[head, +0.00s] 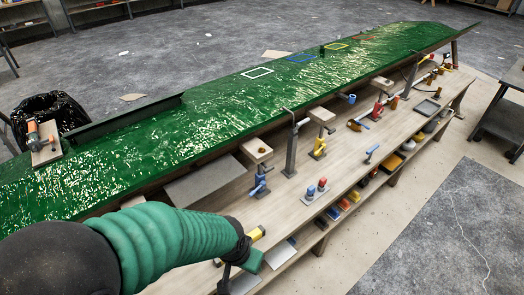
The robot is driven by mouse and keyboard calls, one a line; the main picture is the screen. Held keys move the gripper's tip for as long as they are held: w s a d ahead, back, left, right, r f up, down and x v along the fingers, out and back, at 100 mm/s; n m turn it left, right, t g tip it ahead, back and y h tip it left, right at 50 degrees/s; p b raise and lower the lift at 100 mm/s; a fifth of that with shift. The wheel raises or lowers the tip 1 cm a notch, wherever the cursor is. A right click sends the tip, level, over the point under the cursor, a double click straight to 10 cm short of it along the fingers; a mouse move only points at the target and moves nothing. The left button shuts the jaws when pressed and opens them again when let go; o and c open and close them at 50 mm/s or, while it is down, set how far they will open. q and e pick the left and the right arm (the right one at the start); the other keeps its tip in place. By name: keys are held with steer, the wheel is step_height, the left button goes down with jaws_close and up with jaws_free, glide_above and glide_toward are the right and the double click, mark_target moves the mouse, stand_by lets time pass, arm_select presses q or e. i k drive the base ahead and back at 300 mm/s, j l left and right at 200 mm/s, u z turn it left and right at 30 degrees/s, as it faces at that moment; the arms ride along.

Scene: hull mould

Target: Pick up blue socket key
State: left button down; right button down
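A blue-headed tool (371,153) stands on the bench farther right. I cannot tell which blue item is the socket key. My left arm, in a green ribbed sleeve, comes in from the lower left. My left gripper (236,268) is at the near end of the bench, short of these blue items. Its fingers are too small and dark to read. My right gripper is not in view.
A long green hull mould (220,105) runs behind the bench (285,205). A blue clamp (261,184), a yellow clamp (319,147) and grey posts rise between them. A yellow cylinder (257,234) is beside my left wrist. Coloured bins (343,205) line the lower shelf.

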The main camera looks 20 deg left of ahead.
mark_target(369, 152)
steer(key=i+l+u, duration=0.35)
steer(key=i, duration=0.35)
steer(key=i+l+u, duration=0.4)
steer(key=i+l, duration=0.2)
steer(key=i+l+u, duration=0.35)
steer(key=i+l, duration=0.3)
steer(key=l, duration=0.15)
